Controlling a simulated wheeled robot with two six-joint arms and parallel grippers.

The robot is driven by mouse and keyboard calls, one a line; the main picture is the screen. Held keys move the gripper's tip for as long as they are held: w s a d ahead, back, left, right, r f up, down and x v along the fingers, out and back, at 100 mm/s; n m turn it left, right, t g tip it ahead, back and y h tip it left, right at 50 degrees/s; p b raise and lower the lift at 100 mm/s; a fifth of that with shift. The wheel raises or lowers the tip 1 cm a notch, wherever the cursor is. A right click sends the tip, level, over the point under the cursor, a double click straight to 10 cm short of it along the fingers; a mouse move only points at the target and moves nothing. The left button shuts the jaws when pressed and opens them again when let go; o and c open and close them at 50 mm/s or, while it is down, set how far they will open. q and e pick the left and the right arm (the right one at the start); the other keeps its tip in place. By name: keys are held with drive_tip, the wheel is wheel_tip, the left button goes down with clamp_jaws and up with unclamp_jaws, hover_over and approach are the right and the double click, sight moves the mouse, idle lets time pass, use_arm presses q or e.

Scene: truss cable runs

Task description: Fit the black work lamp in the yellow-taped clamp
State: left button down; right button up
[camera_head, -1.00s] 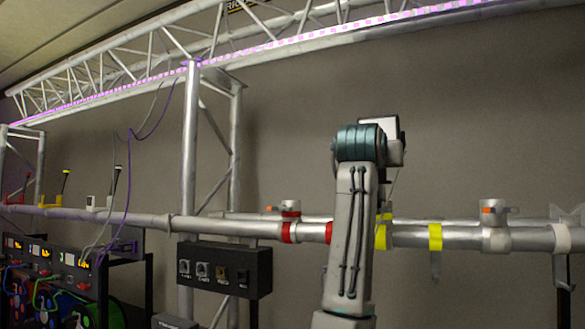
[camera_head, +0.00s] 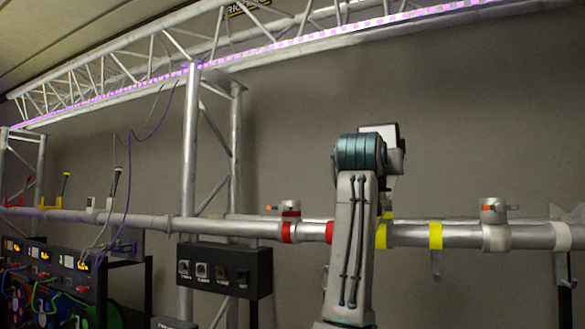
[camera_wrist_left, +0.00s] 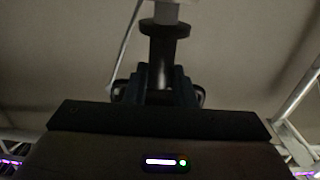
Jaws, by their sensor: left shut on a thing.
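My left gripper (camera_wrist_left: 158,88) is shut on a black stem with a wide flange, which I take to be part of the black work lamp (camera_wrist_left: 163,45). A pale piece shows above the flange at the top edge of the left wrist view. The rest of the lamp cannot be made out. In the head view an arm of mine rises in the middle, and the gripper's fingers are hidden there. The yellow-taped clamp (camera_head: 388,214) is mostly hidden behind this arm; a bit of yellow shows above the yellow tape on the rail. My right gripper is not in view.
A silver rail (camera_head: 465,236) runs across the scene. A black socket box (camera_head: 224,269) hangs below the rail. A lit truss (camera_head: 300,45) crosses above.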

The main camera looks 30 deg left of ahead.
use_arm(q)
drive_tip(key=shift+f+b, duration=0.7)
drive_tip(key=shift+f, duration=0.2)
drive_tip(key=shift+s, duration=0.1)
drive_tip(key=c, duration=1.2)
unclamp_jaws()
drive_tip(key=shift+o, duration=0.3)
drive_tip(key=shift+f, duration=0.1)
drive_tip(key=s+b, duration=0.6)
drive_tip(key=s, duration=0.4)
drive_tip(key=shift+s+d, duration=0.35)
drive_tip(key=shift+s, duration=0.05)
